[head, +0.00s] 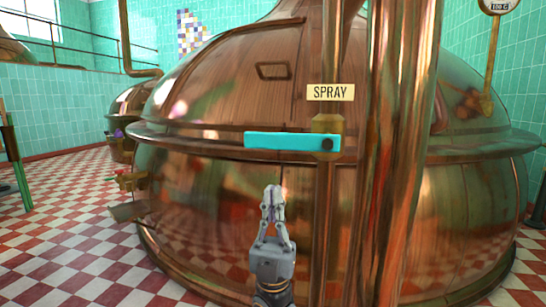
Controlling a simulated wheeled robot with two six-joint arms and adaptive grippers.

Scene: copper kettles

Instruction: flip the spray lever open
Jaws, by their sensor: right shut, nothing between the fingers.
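The spray lever (285,141) is a turquoise bar that lies level, pointing left from a dark pivot at its right end. It sits on a brass valve block (327,124) on a vertical copper pipe. A cream sign (331,92) above it reads SPRAY. My right gripper (272,192) points up in front of the kettle, below the lever and apart from it in the picture. Its fingers are together and hold nothing. My left gripper is not in view.
A large copper kettle (220,180) fills the middle behind the lever. Thick copper pipes (393,150) stand just right of the valve. A gauge (497,5) hangs at upper right. A smaller kettle (132,100) stands behind at left; the checkered floor (60,230) is open at left.

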